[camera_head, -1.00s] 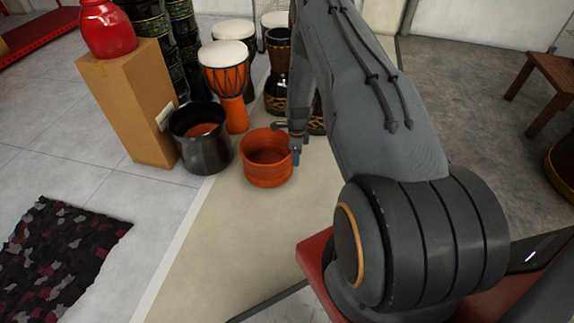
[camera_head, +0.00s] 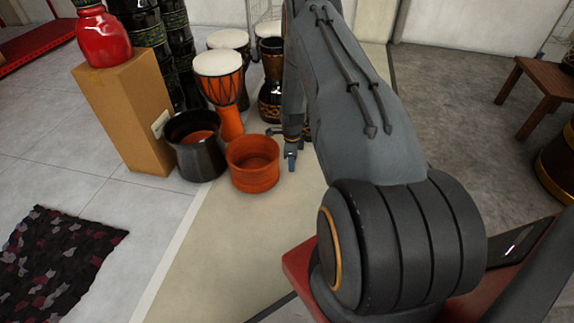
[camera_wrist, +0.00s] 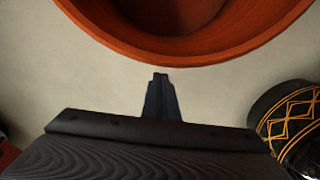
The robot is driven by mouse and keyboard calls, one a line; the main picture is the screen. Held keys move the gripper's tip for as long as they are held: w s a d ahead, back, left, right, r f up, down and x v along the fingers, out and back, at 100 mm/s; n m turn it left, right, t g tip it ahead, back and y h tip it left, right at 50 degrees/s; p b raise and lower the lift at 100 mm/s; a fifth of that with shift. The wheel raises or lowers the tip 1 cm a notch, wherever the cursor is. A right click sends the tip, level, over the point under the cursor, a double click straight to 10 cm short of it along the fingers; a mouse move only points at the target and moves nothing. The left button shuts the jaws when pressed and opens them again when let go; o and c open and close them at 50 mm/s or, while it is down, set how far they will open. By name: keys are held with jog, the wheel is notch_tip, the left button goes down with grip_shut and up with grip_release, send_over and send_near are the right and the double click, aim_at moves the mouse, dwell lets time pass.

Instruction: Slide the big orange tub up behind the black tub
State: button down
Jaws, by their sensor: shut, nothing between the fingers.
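The big orange tub (camera_head: 253,176) stands upright and open on the beige floor strip in the head view. The black tub (camera_head: 197,157) stands close at its left and slightly farther back, with an orange-brown inside. My gripper (camera_head: 291,160) is low, just right of the orange tub, with a small gap between them. In the wrist view the orange tub's rim (camera_wrist: 200,52) fills the top. My gripper's closed fingers (camera_wrist: 160,90) point at the rim, empty, with bare floor between. Part of the arm hides the floor behind the gripper.
An orange goblet drum (camera_head: 230,120) with a white head stands behind the tubs, with more drums around it. A cardboard box (camera_head: 130,125) bearing a red jar (camera_head: 102,38) stands left of the black tub. A black patterned drum (camera_wrist: 290,125) is near my gripper.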

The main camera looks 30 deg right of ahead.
notch_tip(320, 180, up, 10)
jog(key=p, duration=0.4)
jog(key=shift+s, duration=0.15)
